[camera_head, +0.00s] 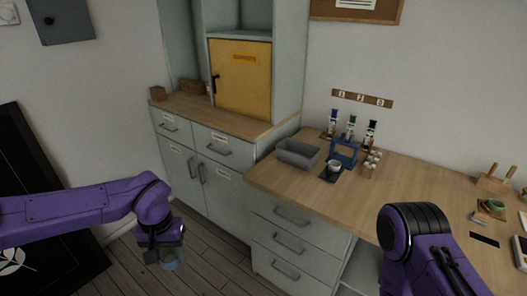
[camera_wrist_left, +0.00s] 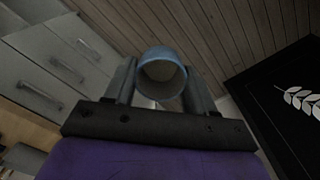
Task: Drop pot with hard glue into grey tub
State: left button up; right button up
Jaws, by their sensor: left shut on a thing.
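My left gripper (camera_head: 168,254) is low over the floor, left of the cabinets, and points down. It is shut on a small blue-rimmed pot (camera_head: 173,262). In the left wrist view the round, open pot (camera_wrist_left: 162,76) sits between the two fingers (camera_wrist_left: 160,88); whether it has glue in it I cannot tell. The grey tub (camera_head: 284,156) stands on the left end of the wooden worktop, well to the right of and above the left gripper. My right arm shows at the lower right, but its gripper is out of view.
A white cup (camera_head: 334,166) stands on a dark mat beside the tub. A blue rack (camera_head: 345,153), several bottles (camera_head: 351,127) and a holder of white items (camera_head: 371,164) stand behind. The drawer unit (camera_head: 291,240) lies below the worktop. The worktop's middle is clear.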

aim_at(291, 160)
jog(key=u, duration=0.45)
jog(key=i, duration=0.75)
jog(key=z, duration=0.4)
jog(key=i, duration=0.75)
jog(key=z, duration=0.85)
